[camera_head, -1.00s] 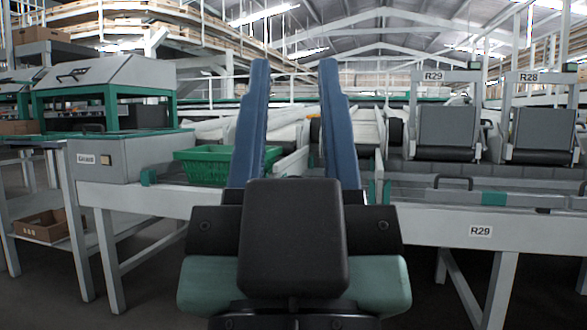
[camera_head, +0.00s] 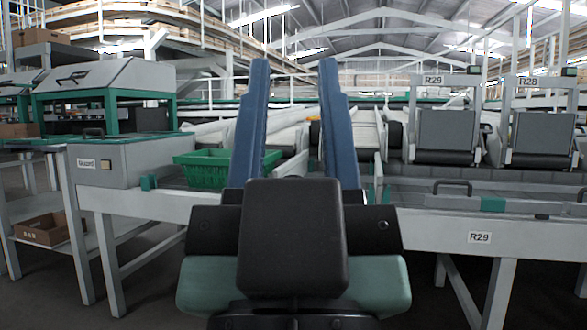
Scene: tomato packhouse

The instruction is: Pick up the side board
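My gripper (camera_head: 294,70) points forward with its two long blue fingers upright in the picture. The fingers are well apart with nothing held between them. I cannot tell for certain which piece is the side board. A long low grey panel with a black handle (camera_head: 453,186) lies along the bench marked R29, to the right of my gripper, and may be it. My gripper is apart from this panel. My gripper's dark body and fingers hide the middle of the bench.
A green crate (camera_head: 208,172) sits on the bench left of my fingers. A grey box (camera_head: 110,163) stands further left, and a cardboard box (camera_head: 45,228) lies on a low shelf. Conveyor stations R29 (camera_head: 446,132) and R28 (camera_head: 541,133) stand at right. Bench legs stand below.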

